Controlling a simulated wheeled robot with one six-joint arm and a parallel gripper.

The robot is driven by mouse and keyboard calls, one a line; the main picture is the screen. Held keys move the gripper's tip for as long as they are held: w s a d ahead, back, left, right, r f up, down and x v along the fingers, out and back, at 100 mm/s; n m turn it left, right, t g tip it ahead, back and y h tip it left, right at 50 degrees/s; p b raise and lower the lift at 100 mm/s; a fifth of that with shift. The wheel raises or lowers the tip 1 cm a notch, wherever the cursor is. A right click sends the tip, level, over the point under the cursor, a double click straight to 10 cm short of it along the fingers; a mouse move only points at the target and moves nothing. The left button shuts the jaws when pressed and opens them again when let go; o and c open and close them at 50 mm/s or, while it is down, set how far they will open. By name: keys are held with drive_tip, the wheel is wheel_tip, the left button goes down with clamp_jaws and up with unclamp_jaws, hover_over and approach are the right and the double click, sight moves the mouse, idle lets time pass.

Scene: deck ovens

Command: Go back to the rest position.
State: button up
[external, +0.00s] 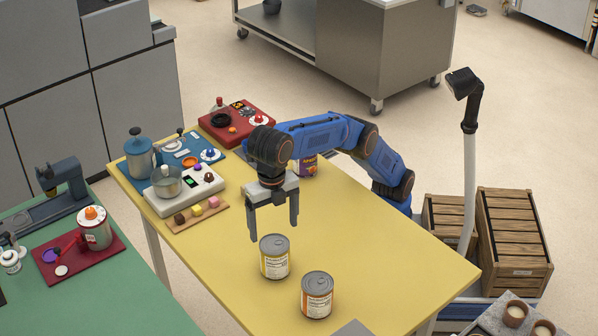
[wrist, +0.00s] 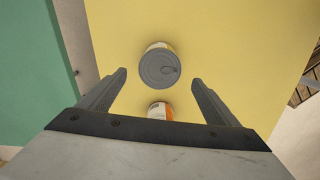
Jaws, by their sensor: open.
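My gripper (external: 273,220) is open and empty. It points down above the yellow table (external: 350,235), held by the blue arm. In the external view a can with a yellow label (external: 275,257) stands upright just below and in front of the fingers, apart from them. A can with an orange label (external: 317,296) stands upright to its right, nearer the camera. In the wrist view the yellow-label can (wrist: 159,66) shows beyond and between the open fingertips (wrist: 158,78). The orange-label can (wrist: 160,112) is partly hidden by the gripper body.
A purple-labelled can (external: 306,166) stands behind the arm. Wooden crates (external: 513,240) stand right. The table's middle right is clear.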

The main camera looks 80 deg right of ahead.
drive_tip(key=w+d+r+m+t, duration=0.1)
drive_tip(key=w+d+m, duration=0.25)
drive_tip(key=d, duration=0.65)
drive_tip(key=w+d+r+m+y, duration=0.1)
drive_tip(key=w+d+r+m, duration=0.2)
drive_tip(key=d, duration=0.8)
drive_tip(key=w+d+m+t, duration=0.1)
drive_tip(key=w+d+m, duration=0.3)
drive_tip(key=d, duration=0.6)
drive_tip(key=s+d+f+m, duration=0.1)
drive_tip(key=d+f+m, duration=0.15)
drive_tip(key=d, duration=1.05)
drive_tip(key=s+d+f+m+t, duration=0.1)
drive_tip(key=s+d+f+m, duration=0.3)
drive_tip(key=d, duration=0.5)
drive_tip(key=s+d+f+m+t, duration=0.1)
drive_tip(key=s+d+f+m, duration=0.1)
drive_tip(key=s+d+f, duration=0.6)
drive_tip(key=s+d+f+m+h, duration=0.1)
drive_tip(key=s+d+f+m, duration=0.5)
drive_tip(key=s+d+f, duration=0.4)
drive_tip(key=s+f, duration=0.3)
drive_tip(key=f, duration=0.1)
drive_tip(key=shift+d+f+t, duration=0.15)
drive_tip(key=shift+d+t, duration=0.2)
drive_tip(key=shift+t, duration=0.05)
drive_tip(key=shift+o, duration=0.5)
drive_tip(key=shift+s, duration=0.1)
